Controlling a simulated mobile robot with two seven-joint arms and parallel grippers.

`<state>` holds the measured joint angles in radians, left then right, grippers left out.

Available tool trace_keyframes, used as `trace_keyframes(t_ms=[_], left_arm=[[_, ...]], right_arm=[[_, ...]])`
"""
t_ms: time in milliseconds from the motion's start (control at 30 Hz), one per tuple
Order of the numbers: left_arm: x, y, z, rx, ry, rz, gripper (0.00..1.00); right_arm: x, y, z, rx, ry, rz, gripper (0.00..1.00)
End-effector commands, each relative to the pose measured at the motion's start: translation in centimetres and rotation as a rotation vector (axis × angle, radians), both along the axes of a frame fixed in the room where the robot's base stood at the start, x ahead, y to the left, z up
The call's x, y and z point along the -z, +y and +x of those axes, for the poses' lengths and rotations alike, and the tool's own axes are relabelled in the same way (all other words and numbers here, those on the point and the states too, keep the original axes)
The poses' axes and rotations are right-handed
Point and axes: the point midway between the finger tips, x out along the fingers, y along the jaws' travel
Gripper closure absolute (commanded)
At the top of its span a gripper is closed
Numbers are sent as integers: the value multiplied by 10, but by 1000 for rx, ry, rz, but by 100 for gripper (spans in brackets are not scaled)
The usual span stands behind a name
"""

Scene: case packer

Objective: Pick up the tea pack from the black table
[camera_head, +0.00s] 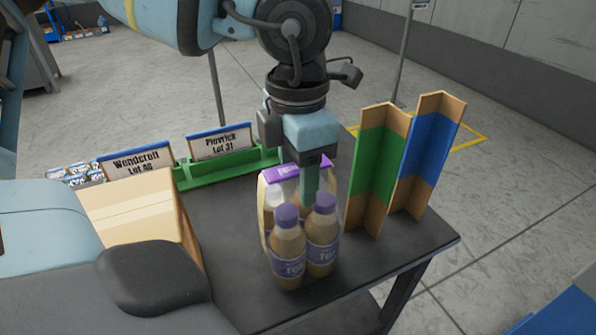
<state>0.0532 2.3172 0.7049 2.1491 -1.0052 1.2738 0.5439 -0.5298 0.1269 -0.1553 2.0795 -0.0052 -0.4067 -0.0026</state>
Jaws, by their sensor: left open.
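The tea pack (289,250) stands upright on the black table (235,240). It is a group of brown bottles with purple caps and labels, with a purple and cream carrier around the rear ones. My left gripper (312,184) points down over the pack, its visible teal finger reaching in among the bottles behind the front two caps. It is open; the other finger is hidden, and I cannot tell whether the visible one touches the pack. My right gripper is not in view.
Green and blue folded cardboard dividers (377,170) stand close to the right of the pack. A cardboard box (135,207) is at the left. A green rack with signs reading "Wondercoll" (136,165) and "Plovrick" (219,142) runs along the back. The table's front right is clear.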

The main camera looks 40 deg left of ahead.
Motion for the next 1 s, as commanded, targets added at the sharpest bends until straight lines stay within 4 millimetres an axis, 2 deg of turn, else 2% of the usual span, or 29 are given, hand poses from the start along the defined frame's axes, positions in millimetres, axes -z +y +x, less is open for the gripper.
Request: trace_keyframes(t_ms=[467, 833, 1000], left_arm=[[1, 0, 0, 0, 0, 0, 49], [1, 0, 0, 0, 0, 0, 98], [0, 0, 1, 0, -5, -1, 100]], right_arm=[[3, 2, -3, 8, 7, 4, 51], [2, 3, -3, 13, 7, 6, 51], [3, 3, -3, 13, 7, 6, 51]])
